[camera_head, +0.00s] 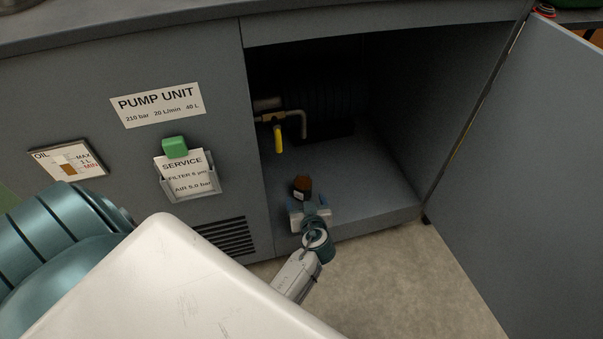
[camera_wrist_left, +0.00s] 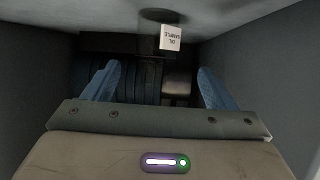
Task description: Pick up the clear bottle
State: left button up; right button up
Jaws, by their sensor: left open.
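A small brown-orange and dark bottle (camera_head: 302,185) with a pale label stands on the cabinet floor near its front edge. No plainly clear bottle shows, and I cannot tell if its walls are clear. My left gripper (camera_head: 308,208) is right in front of it and partly covers its lower part. In the left wrist view, a white label (camera_wrist_left: 171,38) reads OIL SAMPLE upside down, beyond the fingertips and above the gap. My left gripper (camera_wrist_left: 158,78) is open there, with two blue fingers wide apart and nothing between them. My right gripper is not in view.
The cabinet (camera_head: 340,140) is open, its door (camera_head: 535,150) swung out to the right. A yellow-handled valve (camera_head: 278,138) and pipe hang behind the bottle, with a dark ribbed unit (camera_head: 325,100) at the back. The floor right of the bottle is clear.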

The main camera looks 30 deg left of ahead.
aim_at(303, 191)
pick_arm(q)
jog(key=b+x, duration=0.1)
jog(key=x, duration=0.4)
jog(key=shift+w+a, duration=0.15)
jog(key=shift+w, duration=0.05)
jog(key=b+x, duration=0.1)
jog(key=x, duration=0.4)
jog(key=shift+w+r+b, duration=0.15)
jog(key=shift+w+b, duration=0.2)
jog(key=c, duration=1.3)
jog(key=shift+o, duration=0.2)
jog(key=shift+r, duration=0.1)
